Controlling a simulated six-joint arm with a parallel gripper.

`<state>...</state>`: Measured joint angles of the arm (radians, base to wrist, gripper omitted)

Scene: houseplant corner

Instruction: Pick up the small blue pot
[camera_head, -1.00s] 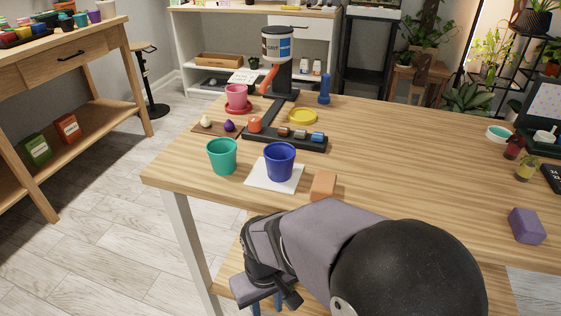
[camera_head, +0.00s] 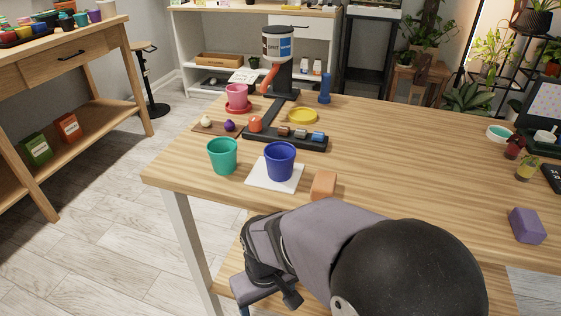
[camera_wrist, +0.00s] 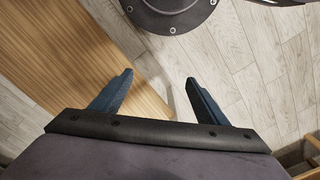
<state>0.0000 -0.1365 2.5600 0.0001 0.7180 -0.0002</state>
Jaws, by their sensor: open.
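The small blue pot (camera_head: 280,161) stands upright on a white square mat (camera_head: 259,181) near the front left of the table in the head view. My arm reaches in from the bottom of that view, and its wrist hangs just off the table's front edge, below and in front of the pot. In the wrist view, my gripper (camera_wrist: 158,88) is open with two blue fingers apart and nothing between them. That view shows the table's edge and floor; the pot is not in it.
A teal pot (camera_head: 222,156) stands left of the mat. An orange block (camera_head: 324,185) lies right of it. Behind are a black dispenser stand (camera_head: 283,75), a yellow saucer (camera_head: 302,116) and a pink pot (camera_head: 237,97). A purple block (camera_head: 527,225) lies far right. The table's middle right is clear.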

